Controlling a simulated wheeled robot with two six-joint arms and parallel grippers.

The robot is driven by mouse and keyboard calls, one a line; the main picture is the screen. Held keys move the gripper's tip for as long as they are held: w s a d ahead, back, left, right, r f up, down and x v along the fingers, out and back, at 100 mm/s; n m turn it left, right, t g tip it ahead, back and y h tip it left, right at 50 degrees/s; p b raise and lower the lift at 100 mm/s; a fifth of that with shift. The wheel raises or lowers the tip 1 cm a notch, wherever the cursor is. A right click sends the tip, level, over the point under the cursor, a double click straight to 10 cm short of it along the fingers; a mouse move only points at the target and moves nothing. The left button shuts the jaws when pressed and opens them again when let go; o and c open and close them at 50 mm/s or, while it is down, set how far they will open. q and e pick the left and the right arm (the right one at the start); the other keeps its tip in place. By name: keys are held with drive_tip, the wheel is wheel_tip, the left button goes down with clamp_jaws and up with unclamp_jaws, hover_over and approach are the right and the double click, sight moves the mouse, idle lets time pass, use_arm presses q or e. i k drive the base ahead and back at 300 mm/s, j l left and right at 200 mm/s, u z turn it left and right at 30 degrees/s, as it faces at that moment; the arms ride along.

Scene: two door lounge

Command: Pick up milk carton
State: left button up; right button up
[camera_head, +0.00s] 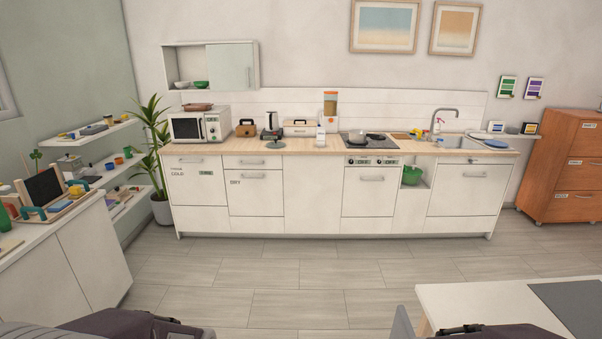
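I cannot make out a milk carton for certain. A small white upright object (320,137) stands near the front edge of the kitchen counter (390,148), in front of the blender with the orange lid (330,104); it is too small to identify. The cupboard front at the counter's left end (195,180) bears a label that seems to read "COLD", and it is shut. No gripper fingers are visible.
A white cabinet with items (85,250) stands at the left, with a plant (156,150) behind it. A white table (460,300) is at the lower right. An orange drawer cabinet (565,165) is at the far right. The floor (300,275) before the counter is clear.

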sight(321, 129)
drive_tip(key=i+u, duration=0.15)
drive_tip(key=i, duration=2.4)
